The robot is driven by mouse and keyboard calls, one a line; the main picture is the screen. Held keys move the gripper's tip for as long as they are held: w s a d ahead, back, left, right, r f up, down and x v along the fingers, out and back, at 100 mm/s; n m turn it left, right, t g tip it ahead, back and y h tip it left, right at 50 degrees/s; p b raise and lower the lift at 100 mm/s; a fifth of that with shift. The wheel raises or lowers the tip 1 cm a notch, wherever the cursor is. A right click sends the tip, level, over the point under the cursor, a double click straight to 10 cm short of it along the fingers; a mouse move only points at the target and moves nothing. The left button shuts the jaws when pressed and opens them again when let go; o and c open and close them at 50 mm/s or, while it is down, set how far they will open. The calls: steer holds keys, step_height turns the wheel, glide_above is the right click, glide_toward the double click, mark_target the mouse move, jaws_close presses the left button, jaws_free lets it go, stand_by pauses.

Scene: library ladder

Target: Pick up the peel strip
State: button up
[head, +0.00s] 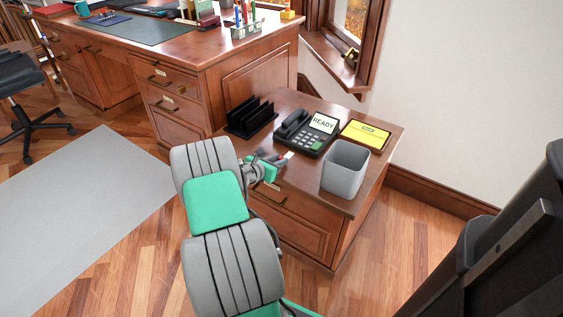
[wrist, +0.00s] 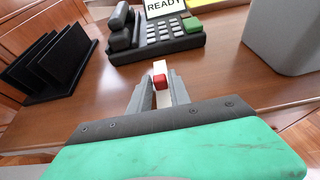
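The peel strip, which I take to be the narrow off-white piece with a red block on it, shows in the wrist view (wrist: 160,83) between my fingers. In the head view its pale end (head: 289,155) shows just past my fingers, by the front of the low wooden cabinet. My gripper (wrist: 160,88) points forward over the cabinet top, and it also shows in the head view (head: 277,159). The two grey fingers lie close on both sides of the red block and appear shut on it. The fingers hide part of the strip.
A large desk (head: 190,62) stands behind left.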

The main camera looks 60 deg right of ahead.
jaws_close()
